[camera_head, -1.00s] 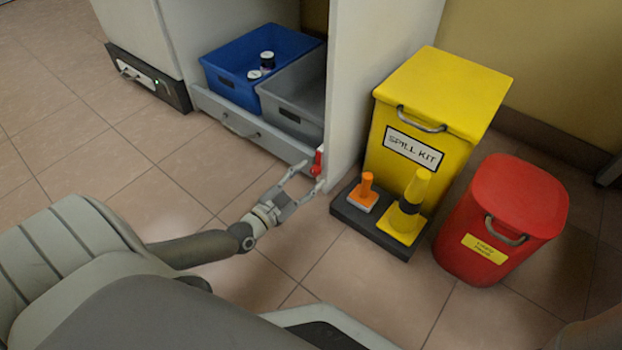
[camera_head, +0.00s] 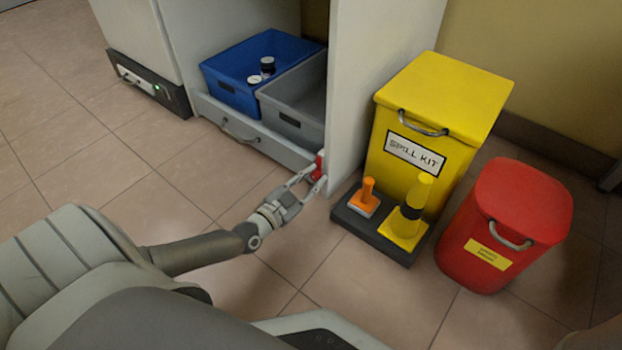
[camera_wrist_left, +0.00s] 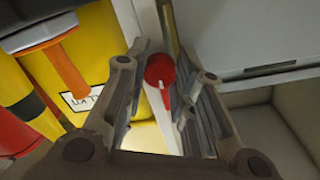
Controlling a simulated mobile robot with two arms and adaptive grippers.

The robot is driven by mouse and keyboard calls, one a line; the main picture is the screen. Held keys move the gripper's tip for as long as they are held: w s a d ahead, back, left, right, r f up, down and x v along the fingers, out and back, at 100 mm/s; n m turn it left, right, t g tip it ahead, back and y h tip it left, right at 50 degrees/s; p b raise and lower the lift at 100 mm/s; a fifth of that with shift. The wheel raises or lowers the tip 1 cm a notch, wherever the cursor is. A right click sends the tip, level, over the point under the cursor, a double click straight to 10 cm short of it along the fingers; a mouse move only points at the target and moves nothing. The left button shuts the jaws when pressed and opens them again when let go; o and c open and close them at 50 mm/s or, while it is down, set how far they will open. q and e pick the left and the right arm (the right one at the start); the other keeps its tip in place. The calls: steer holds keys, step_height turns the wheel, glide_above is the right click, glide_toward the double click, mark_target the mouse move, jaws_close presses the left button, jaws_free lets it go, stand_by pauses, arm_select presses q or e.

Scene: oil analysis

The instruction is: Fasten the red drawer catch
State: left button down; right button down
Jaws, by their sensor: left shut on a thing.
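The red drawer catch (camera_head: 318,166) sits at the right end of the grey drawer front (camera_head: 262,139), next to the white cabinet side panel. The drawer is low in the cabinet. My left gripper (camera_head: 314,180) reaches the catch from the front. In the left wrist view the red catch (camera_wrist_left: 160,71) has a round head and a short lever, and it lies between the two fingers of my left gripper (camera_wrist_left: 160,80). The gripper is shut on the catch, though the exact contact is partly hidden by the fingers. My right gripper is not in view.
The drawer holds a blue bin (camera_head: 228,85) with small jars and a grey bin (camera_head: 292,132). Right of the panel stand a yellow spill kit box (camera_head: 415,120), a dark tray (camera_head: 351,217) with orange and yellow items, and a red lidded bin (camera_head: 475,260). The floor left of my arm is clear.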

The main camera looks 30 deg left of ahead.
arm_select(q)
steer(key=shift+r, duration=0.1)
steer(key=n+p, duration=0.2)
steer(key=n, duration=0.1)
steer(key=shift+w+r+n, duration=0.1)
steer(key=shift+n, duration=0.3)
steer(key=n+p, duration=0.1)
steer(key=n, duration=0.3)
steer(key=shift+n+p, duration=0.3)
steer(key=shift+p, duration=0.1)
steer(key=n, duration=0.2)
steer(key=n+p, duration=0.1)
steer(key=n, duration=0.1)
steer(key=shift+w+n+t+y, duration=0.1)
steer(key=shift+n+t+y, duration=0.2)
steer(key=shift+n, duration=0.1)
steer(key=n, duration=0.5)
steer(key=shift+a, duration=0.1)
steer(key=c, duration=1.2)
jaws_free()
steer(key=shift+f, duration=0.2)
